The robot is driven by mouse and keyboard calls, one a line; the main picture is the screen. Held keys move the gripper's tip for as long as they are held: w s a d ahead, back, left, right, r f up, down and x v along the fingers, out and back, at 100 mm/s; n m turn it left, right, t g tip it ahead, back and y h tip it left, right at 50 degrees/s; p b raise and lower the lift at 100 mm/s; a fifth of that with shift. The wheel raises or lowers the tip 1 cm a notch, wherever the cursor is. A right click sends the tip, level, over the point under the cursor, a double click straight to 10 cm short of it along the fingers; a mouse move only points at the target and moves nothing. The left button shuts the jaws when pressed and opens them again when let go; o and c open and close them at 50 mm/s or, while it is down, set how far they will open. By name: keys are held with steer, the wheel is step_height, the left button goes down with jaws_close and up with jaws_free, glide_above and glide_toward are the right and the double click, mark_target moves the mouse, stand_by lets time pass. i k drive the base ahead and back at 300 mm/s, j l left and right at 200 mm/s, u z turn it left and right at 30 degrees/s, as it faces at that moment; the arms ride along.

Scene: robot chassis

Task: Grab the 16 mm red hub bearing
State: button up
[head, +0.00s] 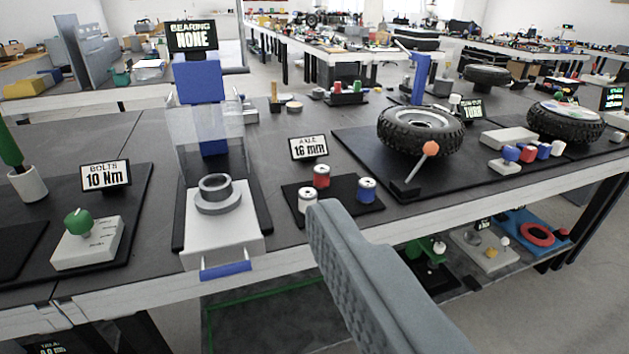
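A small red hub bearing (321,177) with a pale top stands on a black mat (340,214), in front of a sign reading "AXLE 16 mm" (309,148). A white bearing (307,200) and a blue bearing (366,190) stand on the same mat, nearer to me. My gripper (328,212) shows as one grey ridged finger, reaching up from the lower right. Its tip overlaps the mat's front edge in the picture, just below the white and blue bearings. It appears apart from the red bearing. The other finger is not visible.
A press (222,240) with a clear guard and blue column stands left of the mat. A bolts dial box (88,242) is farther left. A tyre (420,130) and an orange-knobbed lever (430,149) stand right. Another red cylinder (527,155) sits among several small ones at far right.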

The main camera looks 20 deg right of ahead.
mark_target(321, 172)
steer(key=i+l, duration=0.25)
steer(key=l, duration=0.15)
steer(key=i+l, duration=0.25)
steer(key=l, duration=0.15)
steer(key=i+l, duration=0.25)
steer(key=l, duration=0.2)
